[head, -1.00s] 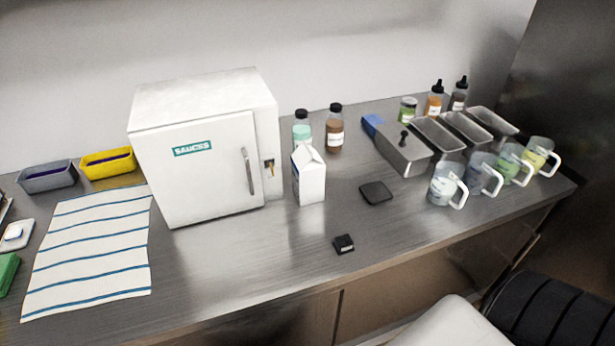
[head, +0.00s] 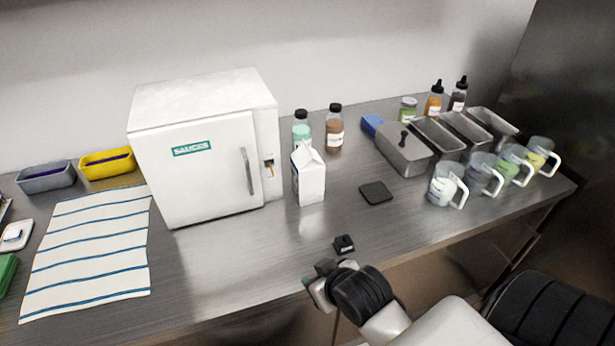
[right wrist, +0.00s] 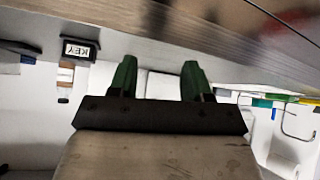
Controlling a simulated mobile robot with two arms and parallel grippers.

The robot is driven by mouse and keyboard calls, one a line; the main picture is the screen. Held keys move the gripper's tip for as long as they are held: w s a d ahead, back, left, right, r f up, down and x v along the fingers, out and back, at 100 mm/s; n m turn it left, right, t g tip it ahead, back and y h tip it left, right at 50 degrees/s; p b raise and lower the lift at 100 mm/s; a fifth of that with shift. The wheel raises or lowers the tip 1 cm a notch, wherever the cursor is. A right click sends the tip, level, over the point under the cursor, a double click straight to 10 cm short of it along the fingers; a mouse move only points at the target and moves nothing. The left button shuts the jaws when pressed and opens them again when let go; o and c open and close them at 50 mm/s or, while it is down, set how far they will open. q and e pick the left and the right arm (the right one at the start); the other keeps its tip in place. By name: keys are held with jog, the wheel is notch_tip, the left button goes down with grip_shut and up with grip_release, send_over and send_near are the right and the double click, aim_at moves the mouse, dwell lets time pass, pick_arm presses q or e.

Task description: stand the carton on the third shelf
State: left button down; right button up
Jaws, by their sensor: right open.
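The white gable-top carton (head: 309,176) stands upright on the steel counter, just right of the white cabinet labelled SAUCES (head: 200,165). The cabinet door is shut, so any shelves inside are hidden. A vertical handle (head: 249,172) is on the door's right side, and a small brass-coloured piece (head: 270,168) shows at the lock on the cabinet's right side. My right gripper (head: 318,286) is at the counter's front edge, apart from carton and cabinet. In the right wrist view its green fingers (right wrist: 160,80) are spread and empty. My left gripper is not in view.
A small black block (head: 344,244), marked KEY in the right wrist view (right wrist: 80,50), sits near the front edge by my right gripper. A black square pad (head: 376,193) lies right of the carton. Pitchers (head: 445,185) and steel pans stand right; bottles (head: 335,130) stand behind.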

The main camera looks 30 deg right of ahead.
aim_at(308, 147)
jog(key=w+d+r+t, duration=0.1)
jog(key=w, duration=0.2)
jog(key=w+d+r+m+t+h, duration=0.1)
jog(key=w+d+r+t, duration=0.2)
jog(key=w+r, duration=0.1)
jog(key=w, duration=0.1)
jog(key=shift+w+d+r, duration=0.1)
jog(key=shift+w+d, duration=0.2)
jog(key=shift+d, duration=0.1)
jog(key=w+d+r+m+t+h, duration=0.2)
jog(key=w+d+r+t+h, duration=0.1)
jog(key=w+d+r+t, duration=0.3)
jog(key=shift+g, duration=0.5)
jog(key=x, duration=0.3)
jog(key=r+p+x, duration=0.1)
jog(key=x, duration=0.2)
jog(key=p+x, duration=0.1)
jog(key=x, duration=0.3)
jog(key=shift+a+r, duration=0.15)
jog(key=shift+w, duration=0.35)
jog(key=shift+s, duration=0.1)
jog(key=shift+c, duration=0.3)
